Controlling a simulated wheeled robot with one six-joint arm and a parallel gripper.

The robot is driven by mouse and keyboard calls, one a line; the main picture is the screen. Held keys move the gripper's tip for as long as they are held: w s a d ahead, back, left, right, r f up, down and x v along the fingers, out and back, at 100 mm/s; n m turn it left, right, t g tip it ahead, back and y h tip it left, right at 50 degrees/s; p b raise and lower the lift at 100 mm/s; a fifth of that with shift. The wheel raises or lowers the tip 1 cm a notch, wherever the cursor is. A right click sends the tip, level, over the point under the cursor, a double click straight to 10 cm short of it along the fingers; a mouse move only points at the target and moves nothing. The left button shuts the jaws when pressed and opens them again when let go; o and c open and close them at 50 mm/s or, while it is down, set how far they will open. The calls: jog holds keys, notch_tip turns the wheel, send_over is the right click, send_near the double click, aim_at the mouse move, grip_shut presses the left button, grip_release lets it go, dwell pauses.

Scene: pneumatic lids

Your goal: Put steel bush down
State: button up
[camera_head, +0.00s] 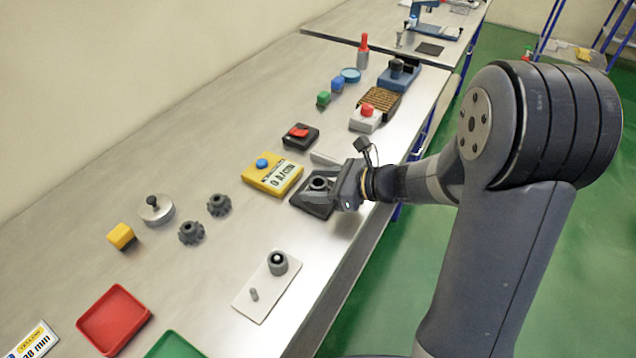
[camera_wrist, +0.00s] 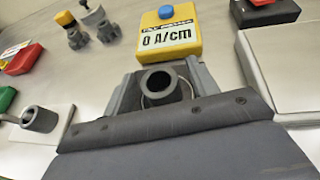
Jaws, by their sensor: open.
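A grey steel bush (camera_head: 319,182) stands upright on a dark square pad (camera_head: 308,206) near the front edge of the bench. In the wrist view, the bush (camera_wrist: 158,82) shows its round bore, facing up. My gripper (camera_head: 322,190) is low over the pad with its jaws open. In the wrist view, a grey finger lies on each side of the bush; I cannot tell whether either touches it. The gripper body hides the bush's near lower side. A similar grey bush (camera_head: 278,262) stands on a white plate (camera_head: 250,303) beside a small pin.
A yellow box (camera_head: 272,174) reading "0 A/cm" stands just behind the pad. Two dark toothed gears (camera_head: 191,232), a knobbed disc (camera_head: 156,208) and a yellow cube (camera_head: 121,236) lie left. A red tray (camera_head: 114,319) is front left. A red-button box (camera_head: 365,117) stands farther back.

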jog(key=shift+r, duration=0.1)
jog(key=shift+r, duration=0.2)
jog(key=v, duration=1.2)
